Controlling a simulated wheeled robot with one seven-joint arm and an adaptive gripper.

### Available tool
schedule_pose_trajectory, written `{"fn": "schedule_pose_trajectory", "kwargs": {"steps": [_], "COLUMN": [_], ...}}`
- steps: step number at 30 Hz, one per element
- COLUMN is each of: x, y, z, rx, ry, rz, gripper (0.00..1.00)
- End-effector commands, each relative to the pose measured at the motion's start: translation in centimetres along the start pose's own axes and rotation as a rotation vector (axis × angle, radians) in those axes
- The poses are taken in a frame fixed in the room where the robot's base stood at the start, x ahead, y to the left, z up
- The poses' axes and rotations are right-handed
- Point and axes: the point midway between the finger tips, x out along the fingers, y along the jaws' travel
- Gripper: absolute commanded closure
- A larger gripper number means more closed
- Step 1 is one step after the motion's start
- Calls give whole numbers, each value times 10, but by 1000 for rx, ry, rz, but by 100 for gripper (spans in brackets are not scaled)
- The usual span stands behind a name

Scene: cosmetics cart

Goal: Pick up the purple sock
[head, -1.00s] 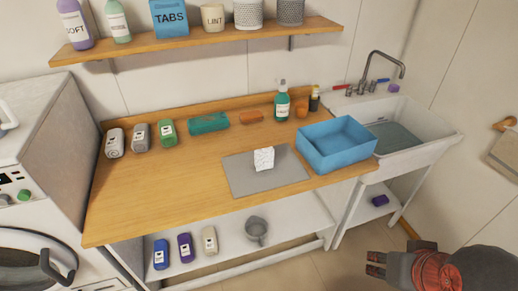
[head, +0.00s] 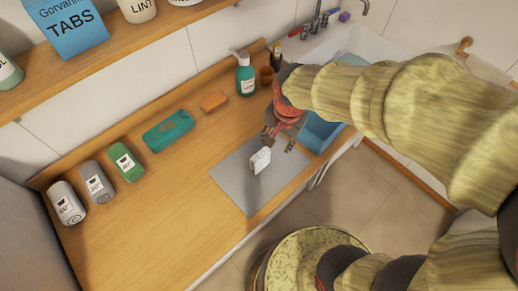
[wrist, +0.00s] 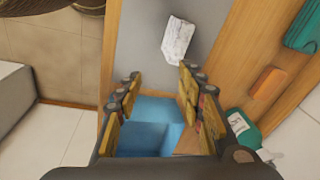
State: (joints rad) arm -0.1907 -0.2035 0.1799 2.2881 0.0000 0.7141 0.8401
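No purple sock shows in either view now. A second ago the head view showed a rolled purple item with a label on the low shelf under the counter, and that shelf is now out of sight. My gripper (head: 279,139) is over the counter, near the white crumpled-looking block and the blue bin. In the wrist view my gripper (wrist: 160,75) has its fingers spread with nothing between them. Rolled, labelled items in white-grey (head: 67,204), grey (head: 98,182) and green (head: 126,162) lie at the counter's left.
The white block (head: 260,160) sits on a grey mat (head: 230,180). The blue bin (head: 322,133) is right of it, partly behind my arm. A teal pack (head: 168,131), an orange bar (head: 214,101) and a green pump bottle (head: 245,75) stand along the back. The counter's front left is clear.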

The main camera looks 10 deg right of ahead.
Motion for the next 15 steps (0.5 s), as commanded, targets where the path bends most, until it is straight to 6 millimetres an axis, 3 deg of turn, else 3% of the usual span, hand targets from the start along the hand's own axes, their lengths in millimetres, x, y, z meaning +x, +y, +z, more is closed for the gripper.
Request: {"fn": "schedule_pose_trajectory", "kwargs": {"steps": [6,15], "x": [36,64], "y": [-27,-34], "z": [12,21], "rx": [219,326], "ry": [-72,-89], "rz": [96,140], "gripper": [61,61]}}
